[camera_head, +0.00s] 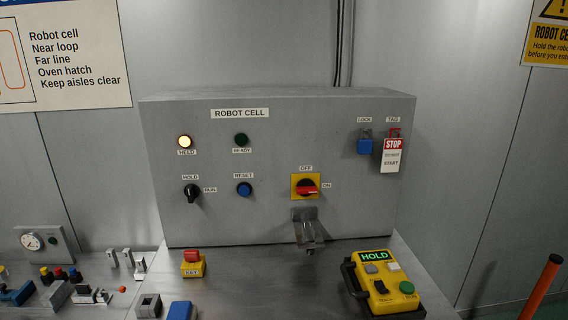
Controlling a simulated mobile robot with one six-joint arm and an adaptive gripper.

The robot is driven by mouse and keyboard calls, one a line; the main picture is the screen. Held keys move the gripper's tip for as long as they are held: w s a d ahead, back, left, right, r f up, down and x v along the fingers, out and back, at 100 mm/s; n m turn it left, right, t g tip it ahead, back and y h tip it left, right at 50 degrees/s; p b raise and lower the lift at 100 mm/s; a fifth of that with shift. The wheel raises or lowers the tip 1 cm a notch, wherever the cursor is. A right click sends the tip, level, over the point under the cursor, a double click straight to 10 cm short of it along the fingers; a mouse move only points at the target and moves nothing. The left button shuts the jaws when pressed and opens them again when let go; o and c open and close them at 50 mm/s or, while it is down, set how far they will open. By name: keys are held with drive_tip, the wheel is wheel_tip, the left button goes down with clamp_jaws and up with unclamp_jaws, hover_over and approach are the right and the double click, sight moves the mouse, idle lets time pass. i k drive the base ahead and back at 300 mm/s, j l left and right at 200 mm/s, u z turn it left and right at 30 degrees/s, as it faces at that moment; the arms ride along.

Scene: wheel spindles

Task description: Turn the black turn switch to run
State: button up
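The black turn switch (191,193) is on the left of the grey robot cell panel (270,225). A HOLD label is above it and a RUN label is to its right. Its knob seems to point upward, towards HOLD, but it is small in the picture. My gripper is not in view, and nothing touches the switch.
Above the switch are a lit lamp (184,141) and a dark green lamp (241,140). A blue reset button (244,189) and red-yellow switch (306,187) lie right. A metal bracket (308,230) juts out. A yellow pendant (384,285) reads HOLD. A red-yellow key block (192,263) stands below.

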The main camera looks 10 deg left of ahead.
sight(192, 191)
drive_tip(key=u, duration=1.3)
drive_tip(key=i+l, duration=0.25)
drive_tip(key=l, duration=0.2)
drive_tip(key=i+l+z, duration=0.1)
drive_tip(key=i+l, duration=0.15)
drive_tip(key=l, duration=0.2)
drive_tip(key=i+l, duration=0.25)
drive_tip(key=l, duration=0.15)
